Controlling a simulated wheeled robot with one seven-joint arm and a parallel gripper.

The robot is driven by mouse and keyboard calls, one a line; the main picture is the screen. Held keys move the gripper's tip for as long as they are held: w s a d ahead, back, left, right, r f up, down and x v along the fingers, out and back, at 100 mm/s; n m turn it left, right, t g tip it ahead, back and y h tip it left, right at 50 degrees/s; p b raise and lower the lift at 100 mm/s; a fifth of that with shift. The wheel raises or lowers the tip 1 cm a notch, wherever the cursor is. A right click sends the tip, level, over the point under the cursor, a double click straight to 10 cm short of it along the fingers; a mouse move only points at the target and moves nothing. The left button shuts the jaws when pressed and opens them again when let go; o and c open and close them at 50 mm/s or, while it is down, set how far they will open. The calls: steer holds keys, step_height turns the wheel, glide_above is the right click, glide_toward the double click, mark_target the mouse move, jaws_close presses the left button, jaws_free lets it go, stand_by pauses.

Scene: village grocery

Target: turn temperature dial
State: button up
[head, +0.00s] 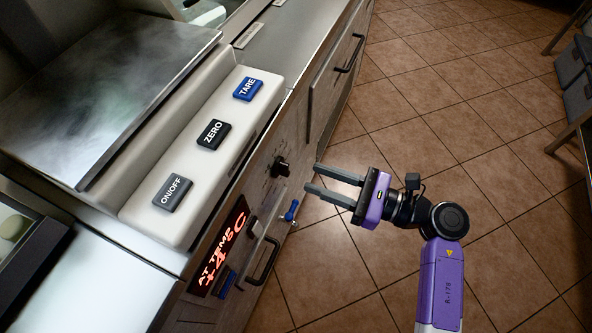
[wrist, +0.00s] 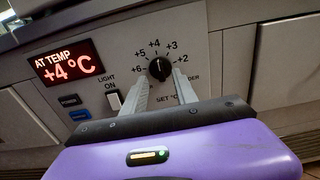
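The temperature dial (wrist: 159,69) is a black round knob on the grey front panel, with a scale of numbers from +6 to +2 around it. Its light pointer mark is near +4. In the head view the dial (head: 281,166) sticks out from the cabinet front, below the scale. My gripper (head: 312,178) is open, with its two grey fingers pointing at the panel, just right of the dial. In the wrist view my gripper (wrist: 160,85) has one finger on each side of the dial. I cannot tell whether the fingers touch it.
A red display (wrist: 65,64) reads AT TEMP +4°C. A blue-handled valve (head: 291,211) and a bar handle (head: 265,262) stick out below. The tiled floor (head: 440,140) is clear.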

mark_target(289, 169)
steer(key=x, duration=0.6)
steer(key=shift+s, duration=0.1)
steer(key=shift+c, duration=0.2)
jaws_close()
